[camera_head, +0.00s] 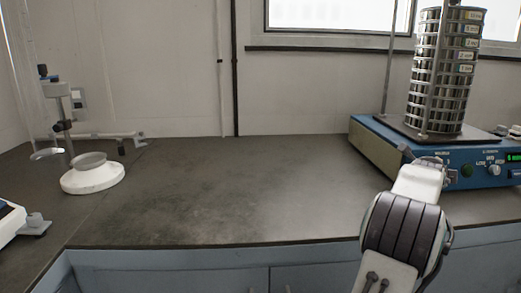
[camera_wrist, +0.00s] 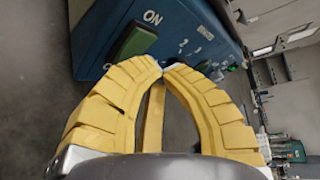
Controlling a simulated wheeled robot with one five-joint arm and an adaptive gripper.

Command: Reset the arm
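My gripper (camera_wrist: 164,66) shows in the wrist view as two curved yellow fingers. Their tips meet, and nothing shows held between them. The blue sieve shaker (camera_head: 380,150) stands at the right of the bench with a tall stack of sieves (camera_head: 442,75) upright on it. In the wrist view the shaker's blue side (camera_wrist: 195,30) is just beyond the fingertips, with a green switch (camera_wrist: 136,42) beside an "ON" label. I cannot tell whether the fingertips touch the panel. In the head view my arm is in front of the shaker's front and covers part of it.
A white round base with a dish (camera_head: 92,178) and a metal stand (camera_head: 64,115) are at the left. A white device (camera_head: 10,222) is at the left edge. The middle of the dark bench (camera_head: 220,200) is clear. A blue cabinet (camera_head: 170,278) is below.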

